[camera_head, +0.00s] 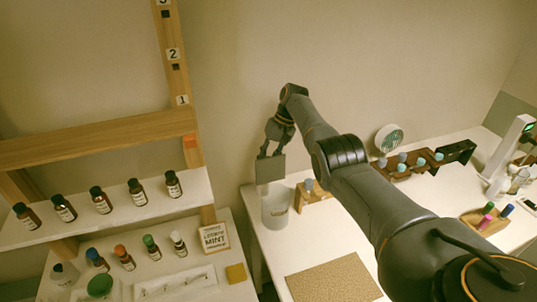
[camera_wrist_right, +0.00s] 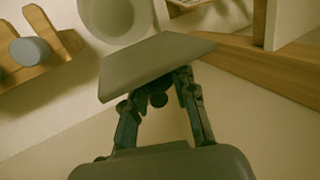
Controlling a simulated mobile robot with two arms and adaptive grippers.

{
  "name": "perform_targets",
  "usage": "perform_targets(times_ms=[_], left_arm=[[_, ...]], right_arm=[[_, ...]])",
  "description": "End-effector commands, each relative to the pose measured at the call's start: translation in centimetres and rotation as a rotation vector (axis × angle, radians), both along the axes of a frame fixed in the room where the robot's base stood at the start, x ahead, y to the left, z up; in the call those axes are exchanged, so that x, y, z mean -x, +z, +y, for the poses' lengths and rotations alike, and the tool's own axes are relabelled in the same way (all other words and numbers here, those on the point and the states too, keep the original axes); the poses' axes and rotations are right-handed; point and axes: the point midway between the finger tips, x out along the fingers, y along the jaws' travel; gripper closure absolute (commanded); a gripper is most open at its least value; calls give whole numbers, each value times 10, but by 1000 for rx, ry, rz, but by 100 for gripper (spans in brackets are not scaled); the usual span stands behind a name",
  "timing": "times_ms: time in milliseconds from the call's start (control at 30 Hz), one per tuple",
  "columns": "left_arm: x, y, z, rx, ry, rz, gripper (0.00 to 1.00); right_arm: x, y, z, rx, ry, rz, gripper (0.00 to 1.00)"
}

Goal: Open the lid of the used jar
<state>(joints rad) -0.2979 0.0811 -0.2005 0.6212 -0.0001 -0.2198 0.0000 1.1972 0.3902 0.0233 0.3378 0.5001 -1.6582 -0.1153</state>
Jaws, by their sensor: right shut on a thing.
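The used jar (camera_head: 276,210) is a pale, round container on the white table's left end. My right gripper (camera_head: 271,154) is above it, shut on a flat, square, grey-green lid (camera_head: 270,170). The lid is tilted and hangs over the jar's rim; I cannot tell whether they touch. In the right wrist view the lid (camera_wrist_right: 155,64) spans the fingertips of my right gripper (camera_wrist_right: 158,92). The pale round jar (camera_wrist_right: 116,14) shows beyond it, partly covered by the lid. My left gripper is not in view.
A wooden rack (camera_head: 313,194) with a grey-capped bottle stands right of the jar. A brown mat (camera_head: 334,283) lies in front. A wooden shelf unit (camera_head: 100,150) with several bottles stands left. A small round fan (camera_head: 388,139) is at the back right.

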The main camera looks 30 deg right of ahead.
Motion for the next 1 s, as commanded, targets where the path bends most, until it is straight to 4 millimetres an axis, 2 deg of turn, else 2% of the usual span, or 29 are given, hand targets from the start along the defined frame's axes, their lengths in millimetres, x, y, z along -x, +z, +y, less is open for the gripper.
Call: perform_targets(times_ms=[333,367,467,800,933,1000], left_arm=[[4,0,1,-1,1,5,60],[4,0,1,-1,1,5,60],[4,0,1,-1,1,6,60],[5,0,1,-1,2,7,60],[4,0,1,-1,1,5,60],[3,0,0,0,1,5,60]], right_arm=[[-2,4,-2,3,-5,-10,100],[-2,4,-2,3,-5,-10,73],[-2,3,-2,1,-5,-9,53],[-1,4,-1,0,-2,-4,53],[-1,16,-7,0,-2,-6,53],[0,28,-12,1,-3,-7,53]])
